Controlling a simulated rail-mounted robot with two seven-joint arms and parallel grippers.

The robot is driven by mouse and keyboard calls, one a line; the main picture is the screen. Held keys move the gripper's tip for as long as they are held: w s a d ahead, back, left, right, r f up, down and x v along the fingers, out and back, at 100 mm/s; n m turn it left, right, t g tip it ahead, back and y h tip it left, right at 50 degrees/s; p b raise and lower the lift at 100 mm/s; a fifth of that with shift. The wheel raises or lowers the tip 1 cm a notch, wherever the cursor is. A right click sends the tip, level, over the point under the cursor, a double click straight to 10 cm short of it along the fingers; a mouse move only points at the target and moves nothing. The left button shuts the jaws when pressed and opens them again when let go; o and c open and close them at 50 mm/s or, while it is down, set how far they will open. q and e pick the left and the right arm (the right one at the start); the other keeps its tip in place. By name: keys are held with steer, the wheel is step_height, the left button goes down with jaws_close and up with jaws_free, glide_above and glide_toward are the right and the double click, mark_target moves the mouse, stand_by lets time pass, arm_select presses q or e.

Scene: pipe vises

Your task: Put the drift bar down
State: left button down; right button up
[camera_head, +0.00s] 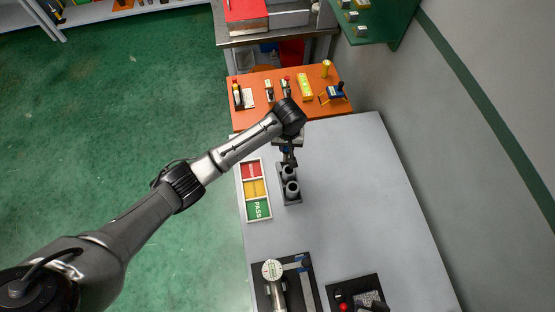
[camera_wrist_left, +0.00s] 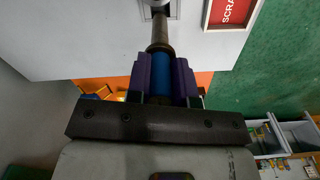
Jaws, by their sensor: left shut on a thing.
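My left gripper (camera_head: 289,158) is above the far end of a dark grey holder block with round cups (camera_head: 292,190) on the grey table. In the left wrist view, its purple fingers (camera_wrist_left: 161,82) are shut on the blue sleeve of the drift bar (camera_wrist_left: 159,70). The bar's brownish-grey shaft points away from the gripper, toward the holder block (camera_wrist_left: 172,8) at the top edge. I cannot tell whether the tip is inside a cup or just above it. The right gripper is not in view.
A tray with red, yellow and green PASS sections (camera_head: 244,190) lies just left of the holder. An orange board (camera_head: 262,118) with several tools is beyond. A vise fixture (camera_head: 262,297) and a dark box with a red button (camera_head: 335,292) are nearer. The table's right side is clear.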

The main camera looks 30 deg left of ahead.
mark_target(286, 155)
arm_select(q)
steer(key=shift+f, duration=3.25)
steer(key=c, duration=1)
jaws_free()
steer(key=shift+f, duration=0.15)
step_height(286, 155, up, 12)
steer(key=shift+r, duration=0.15)
steer(key=shift+s, duration=0.1)
